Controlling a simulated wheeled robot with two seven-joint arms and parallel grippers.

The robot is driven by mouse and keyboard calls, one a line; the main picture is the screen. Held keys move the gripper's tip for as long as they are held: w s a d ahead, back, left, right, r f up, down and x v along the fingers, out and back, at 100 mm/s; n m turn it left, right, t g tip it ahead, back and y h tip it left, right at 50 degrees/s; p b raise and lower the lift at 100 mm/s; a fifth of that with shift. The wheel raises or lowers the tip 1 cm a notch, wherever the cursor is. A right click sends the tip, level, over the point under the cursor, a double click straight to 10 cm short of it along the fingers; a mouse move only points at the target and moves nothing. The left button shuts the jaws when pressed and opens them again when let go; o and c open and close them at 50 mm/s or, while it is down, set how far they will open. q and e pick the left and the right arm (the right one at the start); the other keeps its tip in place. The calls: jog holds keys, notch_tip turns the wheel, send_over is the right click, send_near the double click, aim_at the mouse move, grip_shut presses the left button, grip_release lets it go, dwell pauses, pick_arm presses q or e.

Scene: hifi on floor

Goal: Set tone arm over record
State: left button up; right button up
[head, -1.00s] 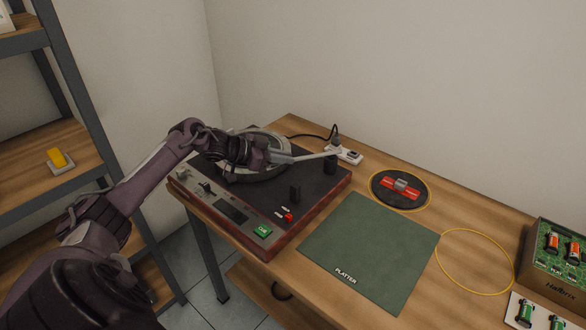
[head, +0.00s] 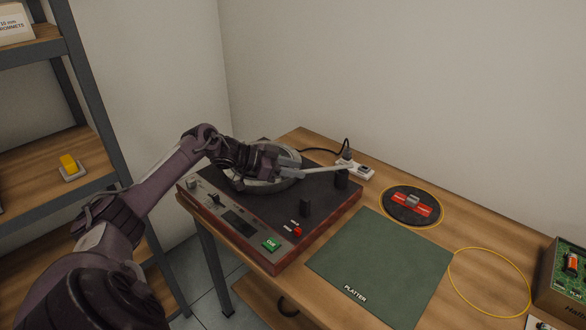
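The turntable (head: 325,205) stands at the left end of the wooden table. Its round platter (head: 262,187) shows a light grey rim; my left gripper and forearm cover much of it, so I cannot tell what lies on top. The pale, thin tone arm (head: 322,171) runs from the dark pivot post at the back right toward the platter. My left gripper (head: 290,162) is at its free end, over the platter's right edge, and appears shut on it. The fingertips are small and partly hidden. My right gripper is not in view.
A green mat (head: 380,268) lies right of the turntable. Behind it is a dark disc (head: 403,218) with a red-and-grey piece. A power strip (head: 358,171) lies behind the turntable. A box with a circuit board (head: 567,285) stands far right. A shelf (head: 88,150) stands left.

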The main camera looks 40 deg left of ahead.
pick_arm(q)
jog(key=shift+s, duration=0.1)
jog(key=v, duration=0.6)
jog(key=shift+s+a+b, duration=0.15)
jog(key=shift+a+b, duration=0.05)
jog(key=shift+b, duration=0.15)
jog(key=shift+s+a+r, duration=0.35)
jog(key=shift+s, duration=0.1)
jog(key=shift+c, duration=0.3)
